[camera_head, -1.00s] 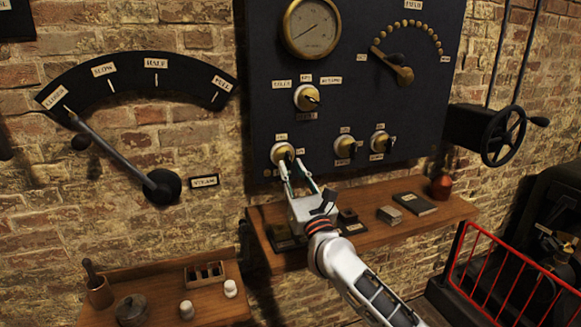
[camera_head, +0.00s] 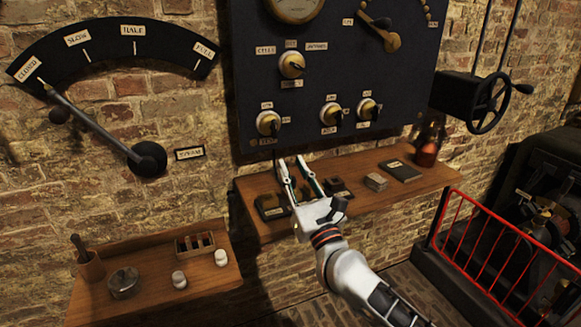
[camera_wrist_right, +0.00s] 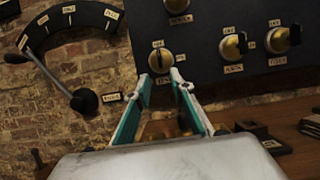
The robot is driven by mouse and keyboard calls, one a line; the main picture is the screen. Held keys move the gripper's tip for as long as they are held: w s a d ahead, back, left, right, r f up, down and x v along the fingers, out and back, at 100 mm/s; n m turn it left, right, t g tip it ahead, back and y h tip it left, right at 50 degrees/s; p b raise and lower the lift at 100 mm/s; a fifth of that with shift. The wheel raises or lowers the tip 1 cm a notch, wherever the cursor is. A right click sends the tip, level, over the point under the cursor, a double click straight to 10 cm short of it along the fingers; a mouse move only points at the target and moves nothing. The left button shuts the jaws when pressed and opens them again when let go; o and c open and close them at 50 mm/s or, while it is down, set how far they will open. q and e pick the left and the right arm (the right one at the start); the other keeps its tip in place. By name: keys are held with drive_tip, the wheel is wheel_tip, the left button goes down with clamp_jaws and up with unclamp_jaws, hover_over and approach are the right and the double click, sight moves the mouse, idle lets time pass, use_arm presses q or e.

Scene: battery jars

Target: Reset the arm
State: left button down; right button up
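My right gripper (camera_head: 299,172) is open and empty above the wooden shelf under the dark panel. Its two fingers also show spread apart in the right wrist view (camera_wrist_right: 162,88). The lower-left brass knob (camera_head: 268,123) is on the panel just above the fingertips, apart from them in the head view. In the right wrist view the same knob (camera_wrist_right: 160,60) appears between and beyond the fingertips. My right arm comes in from the bottom right. My left gripper is not in view.
The dark panel (camera_head: 350,70) has several knobs and a selector lever (camera_head: 385,36). The shelf (camera_head: 425,178) holds small boxes and a copper bottle (camera_head: 427,152). A steam lever (camera_head: 95,125) is at left, a lower shelf (camera_head: 150,300) below it, and a red railing (camera_head: 500,240) at right.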

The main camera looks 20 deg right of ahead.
drive_tip(key=s+a+f+n+g+y+p, duration=0.1)
drive_tip(key=s+a+f+n+g+y, duration=0.2)
drive_tip(key=s+f+n, duration=0.7)
drive_tip(key=s+a+f+n+g+y+p, duration=0.1)
drive_tip(key=s+a+f+n+y+p, duration=0.2)
drive_tip(key=f+n, duration=0.75)
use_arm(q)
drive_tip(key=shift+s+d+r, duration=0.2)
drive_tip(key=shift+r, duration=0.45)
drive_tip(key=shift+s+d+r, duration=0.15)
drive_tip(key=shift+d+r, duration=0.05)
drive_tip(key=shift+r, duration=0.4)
use_arm(e)
drive_tip(key=s+d+f+n+g+h, duration=0.1)
drive_tip(key=s+f+n+g, duration=0.3)
drive_tip(key=s+f+n, duration=0.5)
drive_tip(key=s+d+f+n+g+h, duration=0.1)
drive_tip(key=s+f+n+g+h, duration=0.2)
drive_tip(key=s+f+n, duration=0.7)
drive_tip(key=shift+s+d+g, duration=0.25)
drive_tip(key=shift+d+g, duration=0.1)
drive_tip(key=shift+g, duration=0.15)
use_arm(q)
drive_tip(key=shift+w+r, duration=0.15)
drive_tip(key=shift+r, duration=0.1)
